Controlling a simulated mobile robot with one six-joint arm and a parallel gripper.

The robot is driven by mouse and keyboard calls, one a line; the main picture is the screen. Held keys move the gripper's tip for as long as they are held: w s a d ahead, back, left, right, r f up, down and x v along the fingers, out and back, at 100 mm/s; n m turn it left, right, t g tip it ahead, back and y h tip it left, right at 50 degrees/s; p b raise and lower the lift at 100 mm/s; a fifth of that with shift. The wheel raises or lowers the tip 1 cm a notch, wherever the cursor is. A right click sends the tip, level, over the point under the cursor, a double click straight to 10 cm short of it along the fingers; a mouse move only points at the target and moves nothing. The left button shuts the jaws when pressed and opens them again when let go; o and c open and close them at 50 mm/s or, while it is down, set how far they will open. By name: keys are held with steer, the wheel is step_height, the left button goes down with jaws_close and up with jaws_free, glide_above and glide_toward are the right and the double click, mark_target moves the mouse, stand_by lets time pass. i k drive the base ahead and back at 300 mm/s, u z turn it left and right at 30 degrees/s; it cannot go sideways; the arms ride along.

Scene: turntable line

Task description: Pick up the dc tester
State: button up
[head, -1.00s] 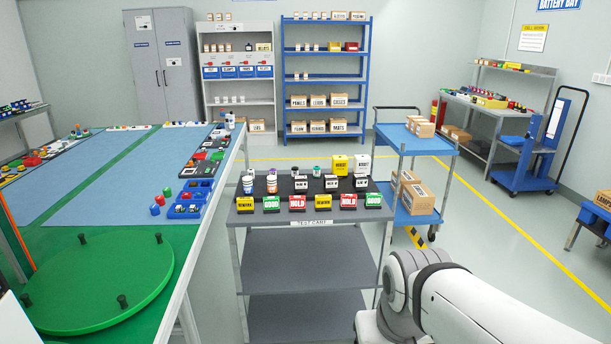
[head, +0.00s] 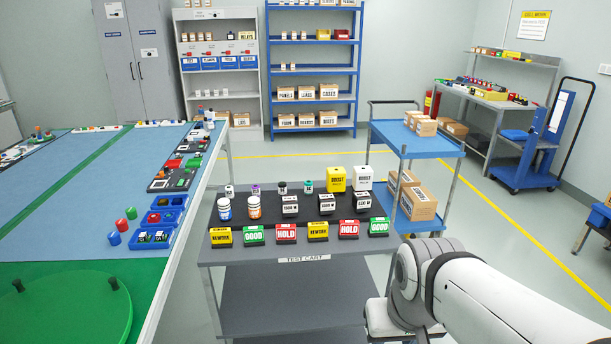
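The grey test cart (head: 222,258) stands in front of me, with items on a dark mat on its top. Several small black boxes with white labels stand in the middle: one (head: 290,206), another (head: 326,204), a third (head: 362,202). A yellow box (head: 335,180) marked BOOST and a white box (head: 363,178) stand behind them. Small cylinders (head: 255,190) stand in the back row. I cannot tell which item is the dc tester; the small labels are unclear. My arm shows at the lower right, but my gripper is not in view.
Yellow, green and red signs (head: 286,234) line the cart's front edge. A blue jar (head: 225,210) and an orange jar (head: 254,208) stand at its left. A blue-topped workbench (head: 60,210) lies left. A blue trolley (head: 440,147) with boxes stands behind right.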

mark_target(308, 185)
steer(key=u, duration=0.15)
steer(key=i, duration=1.25)
steer(key=u, duration=0.45)
steer(key=k, duration=0.95)
steer(key=u, duration=0.2)
steer(key=i, duration=0.95)
steer(key=z, duration=0.1)
